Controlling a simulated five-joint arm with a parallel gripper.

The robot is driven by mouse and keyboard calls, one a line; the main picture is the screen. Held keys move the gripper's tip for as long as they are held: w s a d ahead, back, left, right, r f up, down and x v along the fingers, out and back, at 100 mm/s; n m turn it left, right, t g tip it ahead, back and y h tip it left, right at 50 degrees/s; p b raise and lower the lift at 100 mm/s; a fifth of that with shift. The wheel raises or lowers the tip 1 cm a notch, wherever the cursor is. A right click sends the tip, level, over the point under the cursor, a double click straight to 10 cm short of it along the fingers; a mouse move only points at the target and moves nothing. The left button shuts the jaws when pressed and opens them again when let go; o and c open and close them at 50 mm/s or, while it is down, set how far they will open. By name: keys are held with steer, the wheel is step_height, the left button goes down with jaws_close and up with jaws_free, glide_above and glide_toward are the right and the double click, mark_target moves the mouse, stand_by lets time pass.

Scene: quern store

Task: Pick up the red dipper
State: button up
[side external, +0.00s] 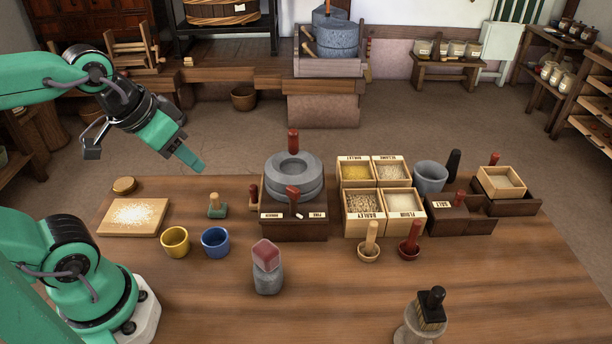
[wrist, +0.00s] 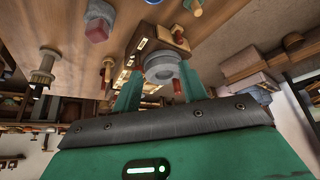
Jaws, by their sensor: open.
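The red dipper (side external: 409,243) stands upright on the table, right of the pale wooden dipper (side external: 368,244) and in front of the grain boxes. It has a dark red cup and a red handle. My gripper (side external: 192,160) is high at the left, above the table's back left part, far from the red dipper. In the wrist view, the two green fingers of my gripper (wrist: 159,70) are apart with nothing held between them. The grey quern shows beyond the fingers there.
A stone quern (side external: 294,180) on a dark wooden base stands mid-table. Yellow (side external: 175,242) and blue (side external: 215,242) cups are at left. A red-topped grey object (side external: 267,268) and a brush (side external: 431,309) on a stand are in front.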

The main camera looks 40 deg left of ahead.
steer(key=w+d+r+m+g, duration=0.1)
steer(key=w+d+r, duration=0.15)
steer(key=w, duration=0.25)
steer(key=w+d+r+g, duration=0.1)
steer(key=w+d, duration=0.2)
steer(key=w, duration=0.3)
steer(key=m+g, duration=0.3)
glide_above(408, 253)
steer(key=f, duration=1.8)
steer(key=shift+w+a, duration=0.25)
steer(key=shift+w, duration=0.05)
steer(key=shift+d+f, duration=0.1)
steer(key=shift+f, duration=3.8)
jaws_close()
